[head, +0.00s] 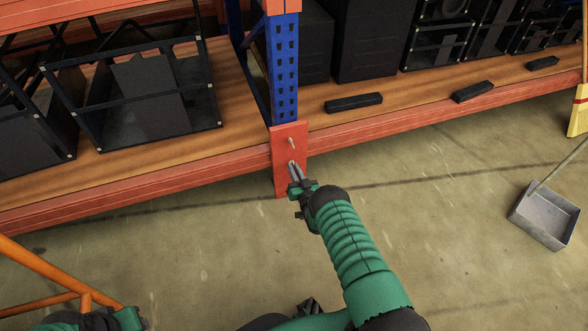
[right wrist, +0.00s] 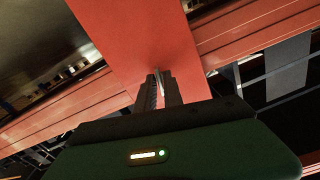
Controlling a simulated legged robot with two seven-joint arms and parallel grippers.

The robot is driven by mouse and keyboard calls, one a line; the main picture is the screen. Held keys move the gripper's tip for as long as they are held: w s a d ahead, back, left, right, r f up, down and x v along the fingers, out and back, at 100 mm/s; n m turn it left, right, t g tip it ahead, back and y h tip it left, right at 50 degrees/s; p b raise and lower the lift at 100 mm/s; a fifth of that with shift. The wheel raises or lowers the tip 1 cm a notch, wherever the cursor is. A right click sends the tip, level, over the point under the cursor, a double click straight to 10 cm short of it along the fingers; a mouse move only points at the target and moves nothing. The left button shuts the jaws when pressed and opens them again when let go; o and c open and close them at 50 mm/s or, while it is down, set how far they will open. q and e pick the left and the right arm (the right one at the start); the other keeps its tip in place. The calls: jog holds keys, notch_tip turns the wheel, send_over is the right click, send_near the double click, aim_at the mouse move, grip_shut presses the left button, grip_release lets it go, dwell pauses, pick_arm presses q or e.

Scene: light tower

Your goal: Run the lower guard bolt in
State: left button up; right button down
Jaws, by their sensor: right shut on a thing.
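The red guard plate (head: 287,186) stands at the foot of the blue rack upright. A small pale bolt (head: 291,143) sticks out of its upper part. My right gripper (head: 294,171) is at the plate's lower part, shut on the lower guard bolt. In the right wrist view the fingers (right wrist: 158,92) point at the red plate (right wrist: 150,40), with the pale bolt (right wrist: 157,74) between their tips. The fingers hide most of the bolt, so how deep it sits is unclear. A green and black part of mine shows at the bottom left; its jaws cannot be made out.
The red rack beam (head: 400,124) runs to both sides of the plate. Black bars (head: 353,103) lie on the wooden shelf. A metal dustpan (head: 545,216) and a broom (head: 579,112) are at the right. An orange frame (head: 42,274) stands lower left. The floor between is clear.

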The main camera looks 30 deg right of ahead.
jog(key=shift+s+f+m+b, duration=0.1)
jog(key=shift+m+b, duration=1.1)
jog(key=shift+m, duration=3.8)
jog(key=shift+s+f+m+b, duration=0.15)
jog(key=shift+m+b, duration=1)
jog(key=shift+m, duration=3.85)
jog(key=shift+w+f+m+b, duration=0.1)
jog(key=shift+m+b, duration=1.1)
jog(key=shift+m, duration=3.8)
jog(key=c, duration=1.7)
grip_release()
jog(key=shift+o, duration=0.5)
jog(key=shift+r, duration=0.2)
